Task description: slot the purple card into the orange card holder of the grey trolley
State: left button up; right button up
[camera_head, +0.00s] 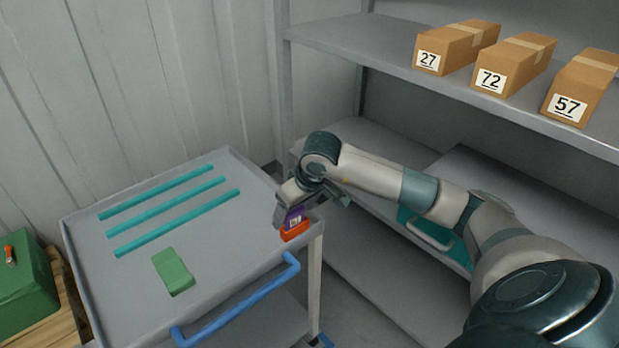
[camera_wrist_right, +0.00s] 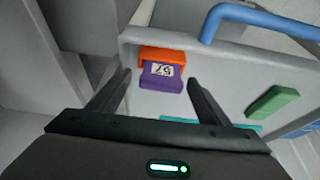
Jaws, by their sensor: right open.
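The purple card (camera_head: 295,213) stands in the orange card holder (camera_head: 295,231) at the right corner of the grey trolley (camera_head: 225,255). In the right wrist view, the purple card (camera_wrist_right: 160,83) has a white number label and lies against the orange holder (camera_wrist_right: 163,53). Its lower edge is hidden there, so I cannot tell how deep it sits. My right gripper (camera_head: 292,208) is over the card. In its wrist view, the fingers (camera_wrist_right: 158,76) are open on either side of the card, with a gap at each side. My left gripper is not in view.
On the trolley top lie teal strips (camera_head: 168,207) and a green block (camera_head: 173,272). A blue handle (camera_head: 240,307) runs along its front. A green toolbox (camera_head: 25,285) is at left. Shelves with numbered cartons (camera_head: 512,66) and a teal item (camera_head: 432,235) are at right.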

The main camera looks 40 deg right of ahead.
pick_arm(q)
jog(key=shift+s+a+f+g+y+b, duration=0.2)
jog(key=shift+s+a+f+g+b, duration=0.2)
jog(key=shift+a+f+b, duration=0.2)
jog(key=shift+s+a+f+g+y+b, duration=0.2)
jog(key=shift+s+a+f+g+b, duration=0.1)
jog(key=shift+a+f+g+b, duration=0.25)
pick_arm(e)
jog(key=v, duration=1.7)
jog(key=shift+s, duration=0.1)
